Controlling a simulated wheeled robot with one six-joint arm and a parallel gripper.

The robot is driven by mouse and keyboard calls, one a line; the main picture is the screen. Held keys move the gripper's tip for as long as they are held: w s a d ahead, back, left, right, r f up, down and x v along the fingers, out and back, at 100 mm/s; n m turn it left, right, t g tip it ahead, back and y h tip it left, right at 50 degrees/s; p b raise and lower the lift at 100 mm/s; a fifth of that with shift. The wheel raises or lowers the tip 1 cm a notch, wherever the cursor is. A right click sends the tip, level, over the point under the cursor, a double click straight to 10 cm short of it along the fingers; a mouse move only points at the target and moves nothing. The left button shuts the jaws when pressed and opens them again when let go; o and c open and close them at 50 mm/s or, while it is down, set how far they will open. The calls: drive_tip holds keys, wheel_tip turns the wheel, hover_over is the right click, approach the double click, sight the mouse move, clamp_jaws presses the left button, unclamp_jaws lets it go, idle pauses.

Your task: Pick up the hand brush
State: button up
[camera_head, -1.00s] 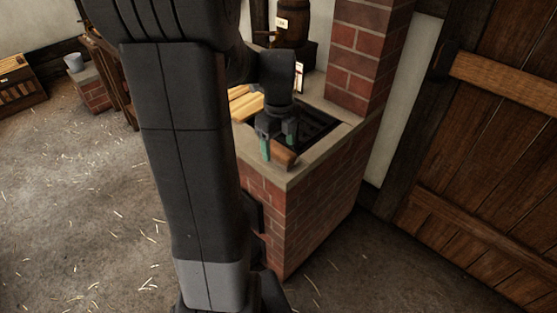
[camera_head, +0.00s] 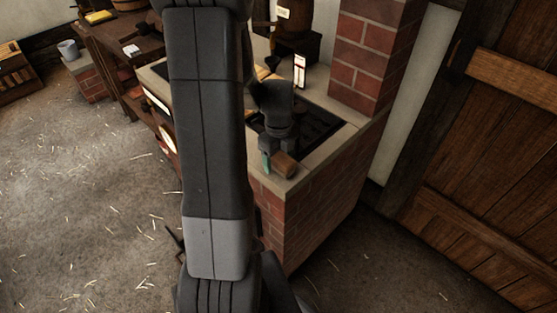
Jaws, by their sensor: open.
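The likely hand brush, a small brown wooden block-like piece (camera_head: 285,166), lies on the stone rim at the near corner of the brick hearth. Its bristles cannot be made out. My gripper (camera_head: 274,160) points down just above and beside it, at its left and back side. The jaws are open, and one green-tipped finger shows to the left of the wood. The other finger is hard to see, so I cannot tell whether the wood lies between the fingers or whether they touch it. My own arm covers the left part of the hearth.
The brick hearth (camera_head: 325,205) has a dark grate (camera_head: 318,125) in its top. A brick pillar (camera_head: 372,55) rises behind it at the right. A bottle-like item with a white label (camera_head: 299,72) stands at the back. A wooden workbench (camera_head: 115,50) is at the left. Open floor lies at left.

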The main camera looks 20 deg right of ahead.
drive_tip(key=shift+c, duration=0.2)
drive_tip(key=c, duration=1.2)
drive_tip(key=shift+r, duration=0.1)
